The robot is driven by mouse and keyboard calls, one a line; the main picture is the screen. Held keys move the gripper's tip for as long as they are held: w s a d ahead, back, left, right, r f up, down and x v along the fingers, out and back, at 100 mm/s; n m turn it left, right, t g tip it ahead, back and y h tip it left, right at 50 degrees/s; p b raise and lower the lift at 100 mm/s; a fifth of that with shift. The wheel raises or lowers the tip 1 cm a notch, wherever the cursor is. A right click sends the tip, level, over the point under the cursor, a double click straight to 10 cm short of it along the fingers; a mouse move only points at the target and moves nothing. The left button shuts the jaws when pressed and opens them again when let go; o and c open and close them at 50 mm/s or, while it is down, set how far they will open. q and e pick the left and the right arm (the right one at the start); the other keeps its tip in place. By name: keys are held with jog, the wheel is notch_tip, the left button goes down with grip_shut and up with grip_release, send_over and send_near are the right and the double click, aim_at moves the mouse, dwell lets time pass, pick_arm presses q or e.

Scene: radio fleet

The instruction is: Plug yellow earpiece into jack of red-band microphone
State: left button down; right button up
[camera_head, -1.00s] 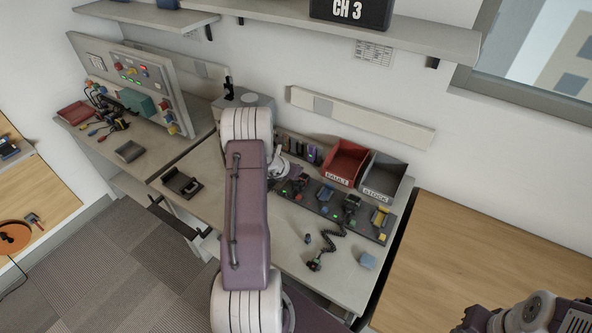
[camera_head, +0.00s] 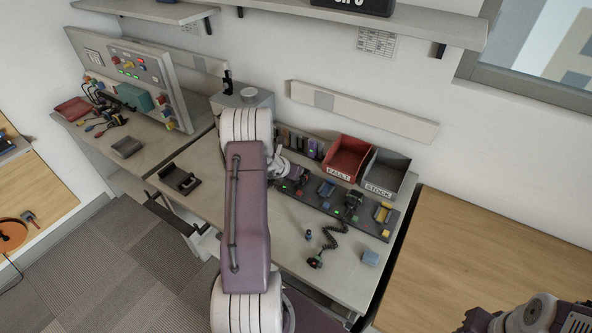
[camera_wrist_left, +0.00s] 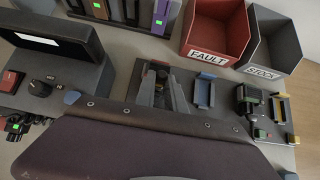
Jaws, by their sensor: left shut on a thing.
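A dark hand microphone (camera_head: 314,262) with a coiled black cord (camera_head: 334,238) lies near the front of the grey bench. I cannot make out a red band on the microphone, nor a yellow earpiece. My left gripper (camera_head: 292,187) is low over the left part of the strip, back and left of the microphone, largely hidden by my arm. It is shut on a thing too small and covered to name. In the left wrist view a dark link hides the lower middle. My right gripper is out of view.
A small dark-blue item (camera_head: 308,234) and a light-blue block (camera_head: 370,258) flank the cord.

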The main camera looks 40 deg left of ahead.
pick_arm(q)
jog(key=shift+b, duration=0.35)
dwell(0.8)
dwell(0.4)
jog(key=shift+f+b, duration=0.75)
jog(key=shift+b, duration=0.55)
dwell(1.1)
jog(key=c, duration=1.3)
grip_release()
jog(key=v, duration=0.9)
